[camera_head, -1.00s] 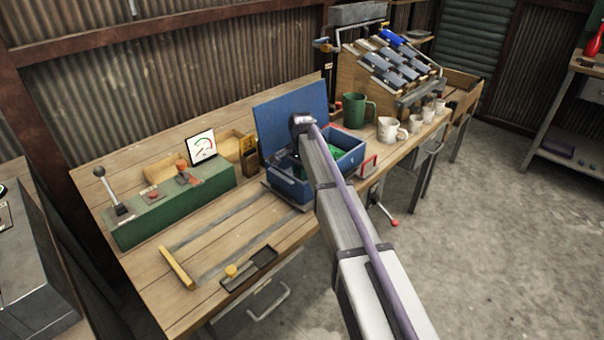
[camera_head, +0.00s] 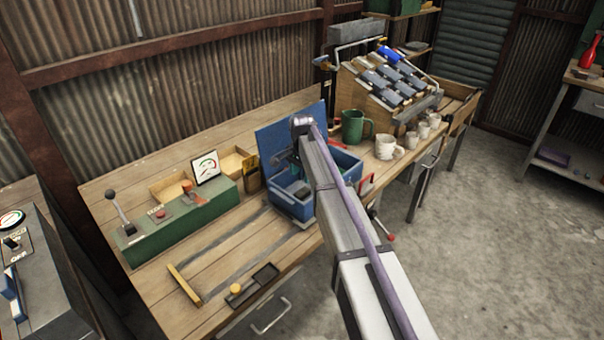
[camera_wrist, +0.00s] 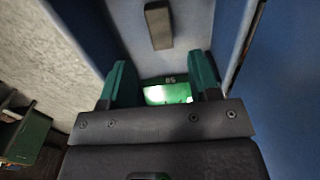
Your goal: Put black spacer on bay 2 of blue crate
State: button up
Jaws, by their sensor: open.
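The blue crate (camera_head: 290,207) stands on the wooden bench with its lid (camera_head: 275,135) raised, and my arm hides part of its inside. In the wrist view, a small dark block (camera_wrist: 158,24), which looks like the black spacer, lies on the light grey floor of a compartment between blue walls. My gripper (camera_wrist: 161,70) points down into the crate, its two teal fingers apart and nothing held between them. The dark block is beyond the fingertips, apart from them. A small label and a bright green patch (camera_wrist: 168,93) show between the fingers.
A green mug (camera_head: 353,127) and several pale mugs (camera_head: 386,146) stand right of the crate. A green control box (camera_head: 185,217) with a lever is to the left. A yellow bar (camera_head: 185,284) and a dark tray (camera_head: 252,286) lie at the front.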

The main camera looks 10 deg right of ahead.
notch_tip(320, 180, up, 5)
jog(key=p, duration=0.3)
jog(key=s+n, duration=1.1)
jog(key=s, duration=2.2)
jog(key=shift+s+d, duration=0.35)
jog(key=shift+s, duration=0.05)
jog(key=shift+f, duration=0.1)
